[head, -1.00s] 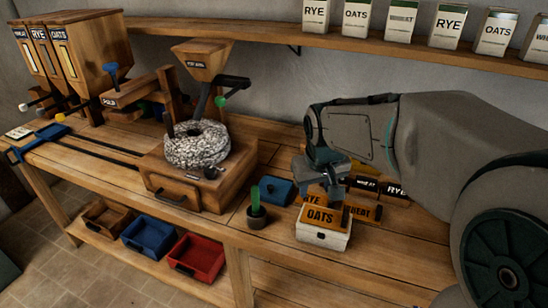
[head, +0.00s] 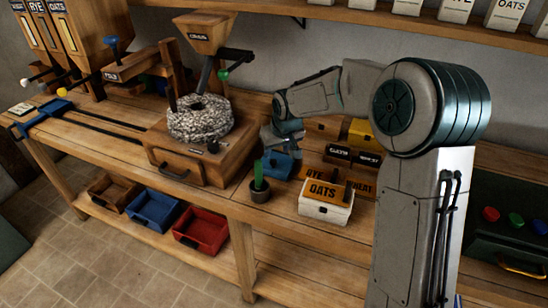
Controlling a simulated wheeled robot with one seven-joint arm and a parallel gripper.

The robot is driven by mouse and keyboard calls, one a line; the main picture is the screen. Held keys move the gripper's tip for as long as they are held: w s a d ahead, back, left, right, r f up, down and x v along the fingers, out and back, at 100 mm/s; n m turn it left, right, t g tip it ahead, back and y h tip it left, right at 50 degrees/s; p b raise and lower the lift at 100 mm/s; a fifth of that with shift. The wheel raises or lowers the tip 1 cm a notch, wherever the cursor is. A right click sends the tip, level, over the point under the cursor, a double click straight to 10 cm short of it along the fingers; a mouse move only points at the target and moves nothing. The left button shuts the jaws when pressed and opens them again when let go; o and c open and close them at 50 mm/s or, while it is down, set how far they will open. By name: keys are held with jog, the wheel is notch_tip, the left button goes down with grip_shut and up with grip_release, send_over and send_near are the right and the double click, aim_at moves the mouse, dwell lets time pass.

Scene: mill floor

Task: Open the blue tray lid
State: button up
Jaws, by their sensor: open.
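My gripper (head: 281,148) is open and points down just above the tray. The gripper and wrist hide the tray's back part and the top of its lid. I cannot tell whether the fingers touch the lid. A larger open blue bin (head: 153,208) is on the shelf below the bench.
A wall shelf (head: 340,27) runs above.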

aim_at(273, 161)
jog(key=x, duration=0.5)
jog(key=shift+w+a+f, duration=0.1)
jog(key=shift+w+f, duration=0.05)
jog(key=shift+f, duration=0.25)
grip_shut()
